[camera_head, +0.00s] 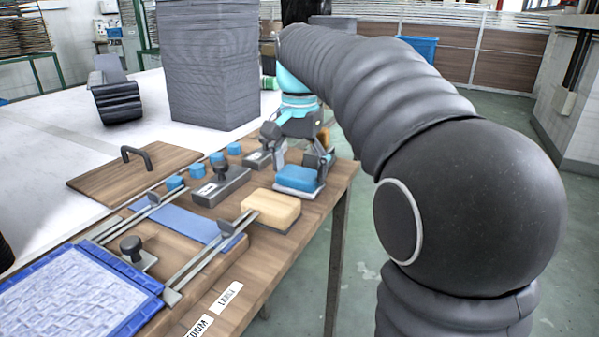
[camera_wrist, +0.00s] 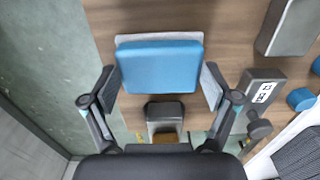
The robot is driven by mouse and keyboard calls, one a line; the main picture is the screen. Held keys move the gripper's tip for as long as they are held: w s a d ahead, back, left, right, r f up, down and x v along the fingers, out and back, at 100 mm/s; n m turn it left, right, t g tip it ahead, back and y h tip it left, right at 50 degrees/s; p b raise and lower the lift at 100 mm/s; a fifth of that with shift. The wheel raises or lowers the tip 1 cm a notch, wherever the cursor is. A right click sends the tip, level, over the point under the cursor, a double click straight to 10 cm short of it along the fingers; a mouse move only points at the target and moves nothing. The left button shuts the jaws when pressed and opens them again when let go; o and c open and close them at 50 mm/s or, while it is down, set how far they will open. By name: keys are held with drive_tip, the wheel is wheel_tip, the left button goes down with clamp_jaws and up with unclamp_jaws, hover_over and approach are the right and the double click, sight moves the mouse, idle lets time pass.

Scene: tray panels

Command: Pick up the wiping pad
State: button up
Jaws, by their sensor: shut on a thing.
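The wiping pad (camera_head: 296,179) is a blue block with a thin whitish layer underneath, near the table's right edge in the head view. In the wrist view the wiping pad (camera_wrist: 160,67) lies across the upper middle. My gripper (camera_head: 299,162) points down over it, one finger on each side. In the wrist view my gripper (camera_wrist: 159,87) is shut on the pad, with its fingers at the pad's left and right ends. I cannot tell whether the pad touches the table or is slightly above it.
A grey block with a black knob (camera_head: 221,186), small blue cylinders (camera_head: 217,158) and a wooden board with a handle (camera_head: 135,176) stand left. Open floor lies beyond the table's right edge.

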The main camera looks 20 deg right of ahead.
sight(299, 172)
wheel_tip(299, 172, up, 4)
drive_tip(key=shift+f+p, duration=0.1)
drive_tip(key=shift+p, duration=0.3)
drive_tip(key=s+d+r, duration=0.2)
drive_tip(key=d, duration=0.1)
drive_tip(key=s+d+r, duration=0.2)
drive_tip(key=d, duration=0.1)
drive_tip(key=s+d+r, duration=0.2)
drive_tip(key=d+r, duration=0.1)
drive_tip(key=d, duration=0.1)
drive_tip(key=shift+s+p, duration=0.1)
drive_tip(key=shift+p, duration=0.25)
drive_tip(key=o, duration=0.6)
drive_tip(key=shift+f, duration=0.1)
drive_tip(key=c, duration=0.5)
drive_tip(key=shift+o, duration=0.2)
